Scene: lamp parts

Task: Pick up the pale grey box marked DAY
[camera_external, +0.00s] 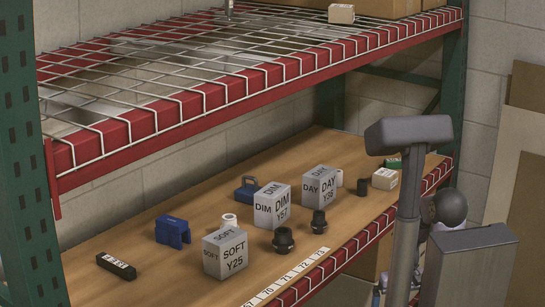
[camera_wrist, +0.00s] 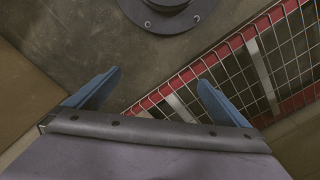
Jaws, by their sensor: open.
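The pale grey box marked DAY (camera_external: 317,188) sits on the wooden lower shelf, behind and right of a similar box marked DIM (camera_external: 271,206). A third grey box marked SOFT (camera_external: 225,253) stands nearer the front left. My gripper shows in the wrist view (camera_wrist: 158,84) with two blue fingers spread wide and nothing between them. The DAY box is not in the wrist view, which shows the floor and a wire shelf edge. In the external view my arm stands at the right, off the shelf's front edge; I cannot make out the fingers there.
Black fittings (camera_external: 319,222) (camera_external: 283,240) stand in front of the DAY and DIM boxes. A red-edged wire shelf (camera_external: 230,80) spans above. A number strip (camera_external: 285,278) runs along the front edge.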

